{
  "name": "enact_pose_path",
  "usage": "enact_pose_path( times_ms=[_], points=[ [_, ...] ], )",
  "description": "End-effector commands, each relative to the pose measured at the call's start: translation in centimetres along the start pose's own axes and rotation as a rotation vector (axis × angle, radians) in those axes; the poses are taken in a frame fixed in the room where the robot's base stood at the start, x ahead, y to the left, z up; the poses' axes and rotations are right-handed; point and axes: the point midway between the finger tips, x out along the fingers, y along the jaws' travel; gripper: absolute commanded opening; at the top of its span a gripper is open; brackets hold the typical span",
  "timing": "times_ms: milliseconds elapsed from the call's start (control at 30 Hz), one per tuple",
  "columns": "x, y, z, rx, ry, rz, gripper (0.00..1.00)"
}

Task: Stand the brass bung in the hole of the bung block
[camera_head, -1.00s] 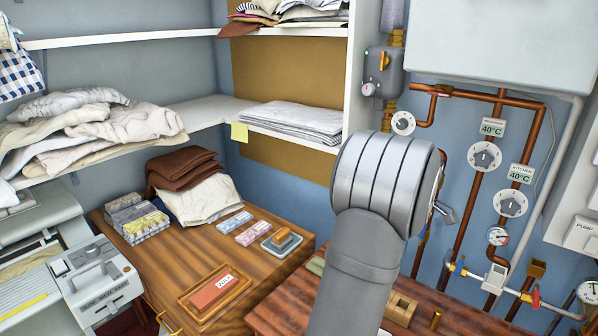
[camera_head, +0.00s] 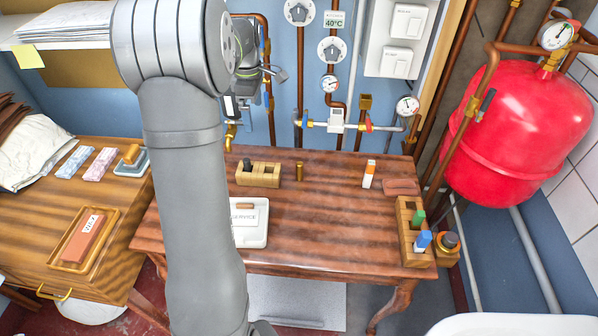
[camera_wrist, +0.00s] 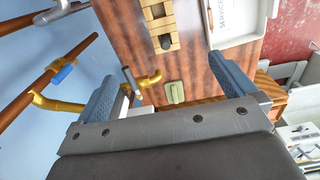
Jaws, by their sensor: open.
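The brass bung (camera_head: 299,171) is a small brass cylinder standing upright on the wooden table, just right of a light wooden block with holes, which looks like the bung block (camera_head: 264,176). A dark round piece (camera_head: 247,165) sits in the block's left part. In the wrist view the block (camera_wrist: 158,14) shows at the top edge, with the dark piece (camera_wrist: 165,42) on it; I cannot make out the bung there. My gripper (camera_wrist: 168,88) is open, with nothing between its fingers, away from the block.
A white service tray (camera_head: 250,238) lies in front of the block. A wooden rack (camera_head: 408,240) with green and blue pieces and an orange-white bottle (camera_head: 369,174) stand to the right. Pipes (camera_head: 380,127) run behind the table. The table's middle is clear.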

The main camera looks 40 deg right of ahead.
Motion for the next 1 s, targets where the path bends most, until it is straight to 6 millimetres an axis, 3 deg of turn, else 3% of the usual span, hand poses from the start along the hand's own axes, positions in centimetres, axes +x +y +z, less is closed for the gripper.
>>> enact_pose_path(
  times_ms=[167,467,767,867,1000],
  points=[
    [0.0,0.0,0.0,0.000,0.000,0.000,1.00],
    [0.0,0.0,0.0,0.000,0.000,0.000,0.47],
    [0.0,0.0,0.1,0.013,0.000,0.000,0.47],
    [0.2,0.1,0.5,0.088,0.000,0.000,0.47],
    [0.7,0.3,1.9,0.333,0.000,-0.001,0.47]
  ],
)
